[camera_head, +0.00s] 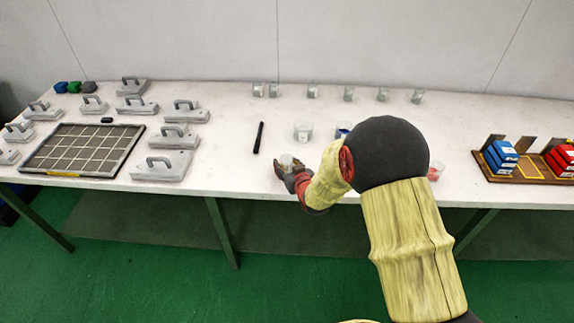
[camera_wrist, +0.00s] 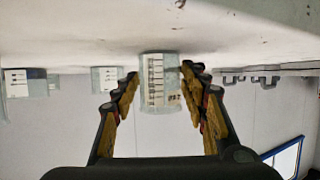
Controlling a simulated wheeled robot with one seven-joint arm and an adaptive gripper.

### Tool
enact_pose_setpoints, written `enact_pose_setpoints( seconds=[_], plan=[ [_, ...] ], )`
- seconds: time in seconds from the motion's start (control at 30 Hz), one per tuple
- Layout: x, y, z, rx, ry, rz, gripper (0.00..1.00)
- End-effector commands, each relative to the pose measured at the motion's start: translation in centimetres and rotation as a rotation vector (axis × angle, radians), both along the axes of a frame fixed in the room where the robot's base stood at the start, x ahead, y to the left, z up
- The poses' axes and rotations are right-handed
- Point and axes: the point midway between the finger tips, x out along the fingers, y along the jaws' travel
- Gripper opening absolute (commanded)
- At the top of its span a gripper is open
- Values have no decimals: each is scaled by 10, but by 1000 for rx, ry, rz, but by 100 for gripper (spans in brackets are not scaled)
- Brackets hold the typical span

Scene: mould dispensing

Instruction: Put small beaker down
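The small beaker (camera_head: 286,160) is at the tip of my gripper (camera_head: 291,177), near the front edge of the white table. In the wrist view, which looks upside down, the small beaker (camera_wrist: 160,85) is a clear cup with dark scale marks. It sits between the two fingertips of my gripper (camera_wrist: 160,75), which meet its sides with almost no gap. It looks upright. Its base is at or close to the tabletop (camera_wrist: 90,30); I cannot tell if it touches.
A larger beaker (camera_head: 303,131) and a blue-filled one (camera_head: 343,129) stand behind. Several small beakers line the back. A black pen-like stick (camera_head: 258,138) lies left. A gridded tray (camera_head: 82,150) and grey handled blocks are further left; a wooden rack (camera_head: 528,170) stands right.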

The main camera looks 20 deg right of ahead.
Motion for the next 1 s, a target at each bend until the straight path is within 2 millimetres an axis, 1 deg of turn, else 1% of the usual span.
enact_pose_setpoints(
  seconds=[0.03, 0.13, 0.4, 0.53, 0.67, 0.9, 1.0],
  plan=[
    [0, 0, 0, 0, 0, 0, 49],
    [0, 0, 0, 0, 0, 0, 54],
    [0, 0, 1, 0, 0, 0, 54],
    [-1, 0, 6, 0, 0, 0, 54],
    [-20, -2, 15, 0, -1, -1, 54],
    [-67, -6, 34, 0, 0, -1, 54],
    [-83, -7, 41, 0, -1, 0, 54]
  ],
)
